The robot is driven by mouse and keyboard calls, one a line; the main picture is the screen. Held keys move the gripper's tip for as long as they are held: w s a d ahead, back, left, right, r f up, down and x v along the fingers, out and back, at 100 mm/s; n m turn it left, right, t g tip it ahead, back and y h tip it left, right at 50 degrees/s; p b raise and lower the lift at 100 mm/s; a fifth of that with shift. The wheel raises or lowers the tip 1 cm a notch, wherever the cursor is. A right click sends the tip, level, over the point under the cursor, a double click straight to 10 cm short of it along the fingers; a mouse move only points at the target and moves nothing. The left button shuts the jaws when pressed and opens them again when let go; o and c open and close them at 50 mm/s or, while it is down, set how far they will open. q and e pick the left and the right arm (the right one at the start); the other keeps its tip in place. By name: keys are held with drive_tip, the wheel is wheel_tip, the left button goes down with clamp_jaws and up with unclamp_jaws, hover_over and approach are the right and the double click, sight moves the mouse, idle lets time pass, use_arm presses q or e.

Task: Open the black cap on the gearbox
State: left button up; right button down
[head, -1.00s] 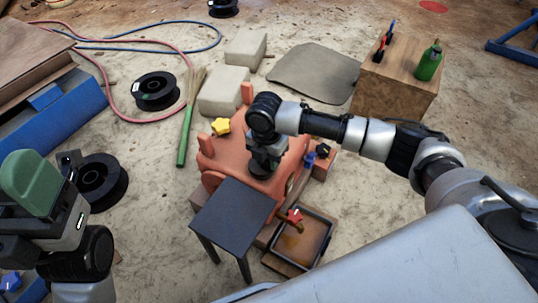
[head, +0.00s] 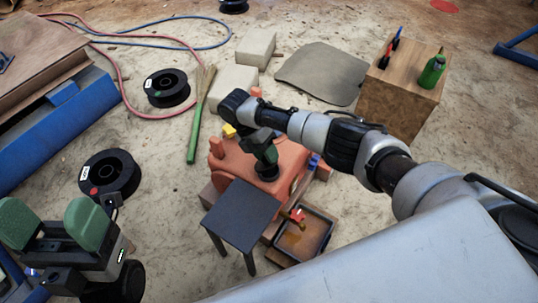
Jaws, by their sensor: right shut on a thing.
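The gearbox (head: 232,160) is an orange housing low in the middle of the head view. The black cap (head: 267,174) is on its top and shows only as a dark edge below my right gripper. My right gripper (head: 266,165) points down from above and is shut on the cap; its green finger pad shows, and the fingers hide most of the cap. I cannot tell whether the cap is still seated. My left gripper (head: 50,226) is at the lower left, away from the gearbox, with its two green pads apart and empty.
A yellow star knob (head: 229,131) is at the gearbox's back left. A dark square-topped stand (head: 242,214) is in front, beside a tray (head: 320,250) of brown liquid under a red-handled tap (head: 296,214). A wooden block (head: 395,100) bears a green bottle (head: 433,70).

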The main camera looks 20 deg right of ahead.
drive_tip(key=shift+w, duration=0.1)
idle(0.4)
drive_tip(key=c, duration=0.8)
unclamp_jaws()
drive_tip(key=p+v, duration=0.1)
drive_tip(key=v, duration=1)
drive_tip(key=shift+p, duration=0.4)
drive_tip(key=shift+a+f, duration=0.15)
drive_tip(key=shift+f, duration=0.05)
